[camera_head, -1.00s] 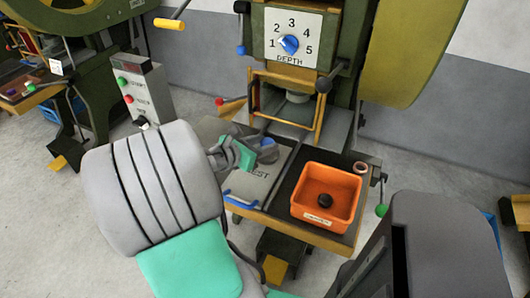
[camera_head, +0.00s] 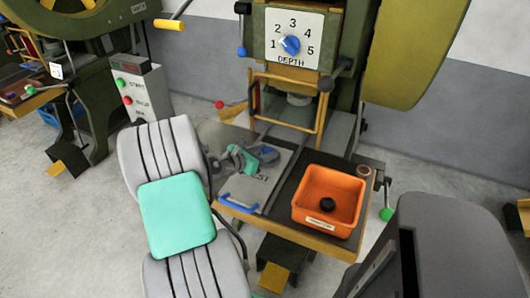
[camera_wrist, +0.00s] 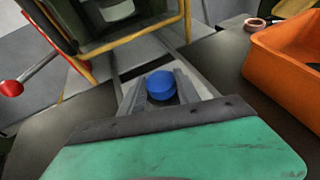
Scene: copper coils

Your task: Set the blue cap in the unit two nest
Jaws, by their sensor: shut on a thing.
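The blue cap (camera_wrist: 160,85) sits between the two grey fingers of my gripper (camera_wrist: 160,92) in the wrist view. In the head view my gripper (camera_head: 262,156) is shut on the small blue cap (camera_head: 268,153), over the back part of a light plate with partly hidden lettering that seems to read NEST (camera_head: 256,189). The plate has a blue handle (camera_head: 238,204) at its front. The arm and gripper cover part of the plate, and I cannot tell whether the cap touches it. No unit number is readable.
An orange bin (camera_head: 307,216) with a dark round piece (camera_head: 327,204) stands right of the plate. A copper-coloured ring (camera_head: 363,171) lies behind it. A yellow guard frame (camera_head: 285,127) and the press with a depth dial (camera_head: 290,45) stand behind. A red-knobbed lever (camera_wrist: 12,88) is at left.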

